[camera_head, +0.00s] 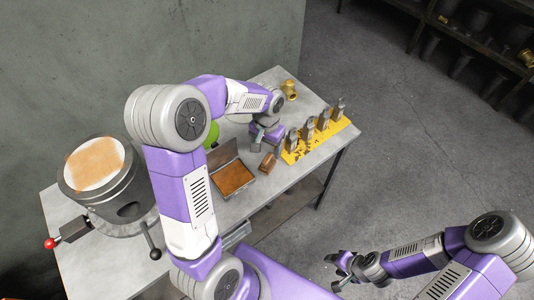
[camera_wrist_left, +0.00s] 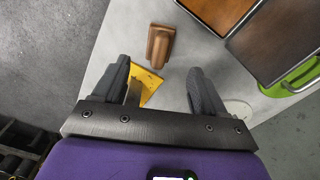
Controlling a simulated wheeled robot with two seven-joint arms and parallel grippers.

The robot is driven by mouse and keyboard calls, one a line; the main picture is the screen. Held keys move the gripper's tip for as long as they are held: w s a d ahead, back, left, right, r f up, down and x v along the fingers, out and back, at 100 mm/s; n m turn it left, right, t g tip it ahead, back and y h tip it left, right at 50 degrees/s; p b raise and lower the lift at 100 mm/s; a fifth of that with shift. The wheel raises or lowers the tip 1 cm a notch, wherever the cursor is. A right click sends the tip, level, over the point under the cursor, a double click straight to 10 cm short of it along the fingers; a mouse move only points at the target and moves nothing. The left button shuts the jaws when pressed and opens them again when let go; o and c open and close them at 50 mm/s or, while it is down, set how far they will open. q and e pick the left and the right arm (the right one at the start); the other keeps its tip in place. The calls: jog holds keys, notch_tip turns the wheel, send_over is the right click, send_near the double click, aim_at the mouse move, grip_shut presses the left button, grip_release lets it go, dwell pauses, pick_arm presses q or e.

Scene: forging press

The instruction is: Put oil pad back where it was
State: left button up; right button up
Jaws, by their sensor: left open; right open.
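A small brown block with a raised grip, which looks like the oil pad (camera_head: 267,163), lies on the grey table just right of an open metal box (camera_head: 233,180) with a brown-orange inside. In the left wrist view the pad (camera_wrist_left: 160,46) lies beyond the fingertips, roughly centred between them and apart from them. My left gripper (camera_head: 264,146) is open and empty above the table, close to the pad; its two fingers show in the wrist view (camera_wrist_left: 158,70). My right gripper (camera_head: 338,268) is open and empty, off the table over the floor.
A yellow rack (camera_head: 346,123) with several metal pieces stands along the table's right edge. A large cylindrical machine (camera_head: 100,175) with levers stands at the left. A green object (camera_head: 212,135) and a brass part (camera_head: 290,90) are near the back. Shelves (camera_head: 470,45) stand at upper right.

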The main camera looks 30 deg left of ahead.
pick_arm(q)
jog(key=shift+r, duration=1.25)
